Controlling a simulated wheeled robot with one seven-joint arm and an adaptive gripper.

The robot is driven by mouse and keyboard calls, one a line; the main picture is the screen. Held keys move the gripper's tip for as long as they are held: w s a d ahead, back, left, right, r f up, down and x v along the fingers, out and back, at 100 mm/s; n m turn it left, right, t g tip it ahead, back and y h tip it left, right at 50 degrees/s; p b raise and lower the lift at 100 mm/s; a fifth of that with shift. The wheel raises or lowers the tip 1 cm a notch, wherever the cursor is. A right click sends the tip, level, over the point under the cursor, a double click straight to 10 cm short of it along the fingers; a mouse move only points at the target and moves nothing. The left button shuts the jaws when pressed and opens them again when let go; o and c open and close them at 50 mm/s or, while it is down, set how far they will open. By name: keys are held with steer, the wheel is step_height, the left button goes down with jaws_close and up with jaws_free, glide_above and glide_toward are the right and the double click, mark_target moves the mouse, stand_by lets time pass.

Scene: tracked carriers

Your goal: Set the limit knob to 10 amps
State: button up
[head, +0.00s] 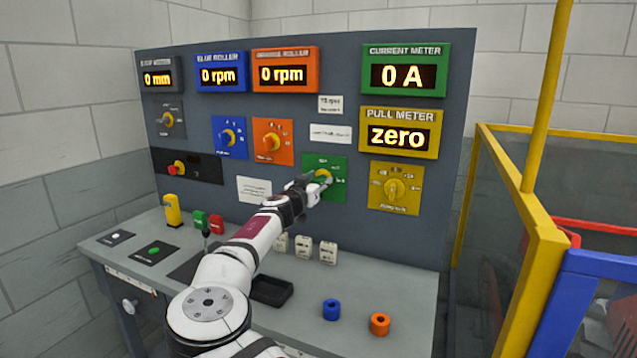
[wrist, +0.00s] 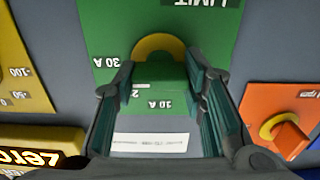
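The limit knob, a green grip on a yellow disc, shows in the wrist view (wrist: 160,74) on the green limit panel (wrist: 105,28), which appears upside down. Marks for 30 A and 10 A are legible there; another between them is partly covered by a finger. In the head view the green panel (head: 338,164) is right of centre, its knob partly behind my gripper (head: 312,184). My gripper's fingers (wrist: 160,82) lie on both sides of the knob's grip with no clear gap. The current meter (head: 404,75) reads 0 A.
The orange knob panel (head: 272,142) is left of the limit panel, and the yellow knob panel (head: 397,188) is to its right. White blocks (head: 303,247) and blue (head: 331,309) and orange (head: 379,323) rings rest on the bench. A yellow-framed enclosure (head: 545,250) stands right.

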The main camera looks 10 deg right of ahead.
steer(key=shift+n, duration=0.4)
steer(key=n+b, duration=0.2)
steer(key=n, duration=0.2)
steer(key=shift+w+f, duration=0.1)
steer(key=n+b, duration=0.1)
steer(key=n, duration=0.3)
steer(key=shift+a+n+b, duration=0.1)
steer(key=shift+n+b, duration=0.2)
steer(key=n, duration=0.4)
steer(key=shift+f+n, duration=0.1)
steer(key=shift+n, duration=2)
steer(key=o, duration=1.2)
steer(key=shift+c, duration=0.2)
